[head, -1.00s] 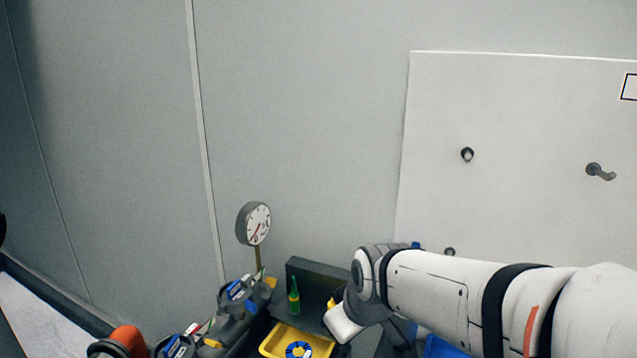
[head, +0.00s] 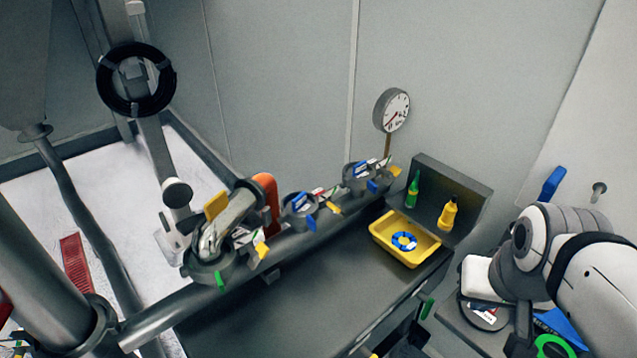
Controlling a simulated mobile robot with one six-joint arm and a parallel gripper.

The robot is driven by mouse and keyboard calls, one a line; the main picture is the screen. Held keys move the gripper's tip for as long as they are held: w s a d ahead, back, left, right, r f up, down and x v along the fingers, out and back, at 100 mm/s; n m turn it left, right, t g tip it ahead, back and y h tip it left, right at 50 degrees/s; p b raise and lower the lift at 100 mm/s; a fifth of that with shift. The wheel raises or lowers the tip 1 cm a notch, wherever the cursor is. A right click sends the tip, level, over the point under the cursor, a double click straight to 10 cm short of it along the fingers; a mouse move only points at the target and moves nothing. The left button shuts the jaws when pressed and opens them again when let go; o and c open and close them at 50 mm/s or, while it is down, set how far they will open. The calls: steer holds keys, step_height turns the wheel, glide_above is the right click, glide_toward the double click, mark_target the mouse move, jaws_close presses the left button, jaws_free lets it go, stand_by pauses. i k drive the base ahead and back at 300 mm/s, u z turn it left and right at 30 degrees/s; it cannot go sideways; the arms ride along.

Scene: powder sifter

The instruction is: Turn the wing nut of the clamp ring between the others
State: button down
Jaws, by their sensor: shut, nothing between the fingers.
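A grey pipe runs along the bench, with several grey ring fittings on it that carry coloured tags. The middle fitting (head: 298,208) has a blue-and-white label and blue and red-green tags; I take it as the clamp ring between the others. One fitting (head: 208,262) is nearer, with a metal handle and a yellow tag, and another (head: 360,178) is farther back. The wing nut is too small to make out.
A yellow tray (head: 418,258) with a blue ring stands right of the pipe. A round gauge (head: 391,110) stands at the back. The dark bench top (head: 290,305) is clear in front.

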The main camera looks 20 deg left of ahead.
mark_target(336, 208)
steer(key=u, duration=0.95)
